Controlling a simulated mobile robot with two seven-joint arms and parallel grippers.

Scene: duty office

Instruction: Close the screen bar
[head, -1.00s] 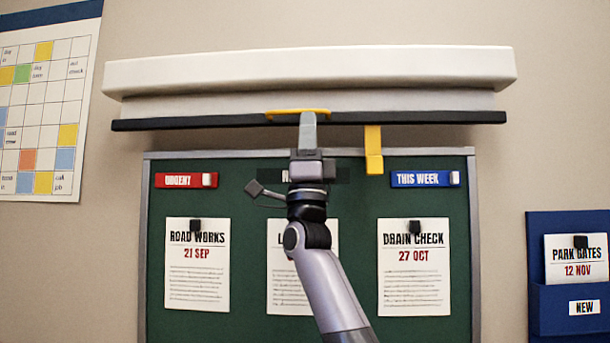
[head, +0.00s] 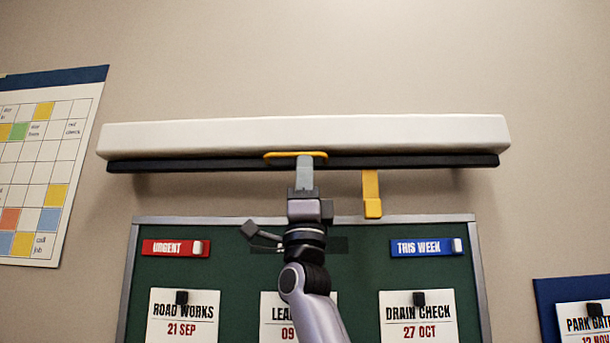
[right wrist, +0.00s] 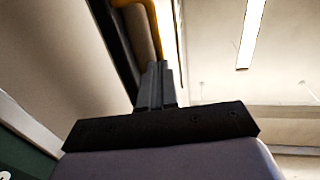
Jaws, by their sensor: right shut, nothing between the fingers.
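The screen bar (head: 420,161) is a long black bar lying right along the underside of the white screen housing (head: 400,132). No strip of screen cloth shows between them. A yellow handle (head: 290,154) sits at the bar's middle. My right gripper (head: 305,160) points up from below, shut and empty, with its fingertips at the handle; whether they touch it I cannot tell. In the right wrist view the closed fingers (right wrist: 158,85) stand just below the yellow handle (right wrist: 157,30), beside the dark bar (right wrist: 112,40). My left gripper is not in view.
The green notice board (head: 350,275) with red and blue labels and pinned sheets is below. A wall calendar (head: 40,160) is at left, a blue holder (head: 550,300) at lower right.

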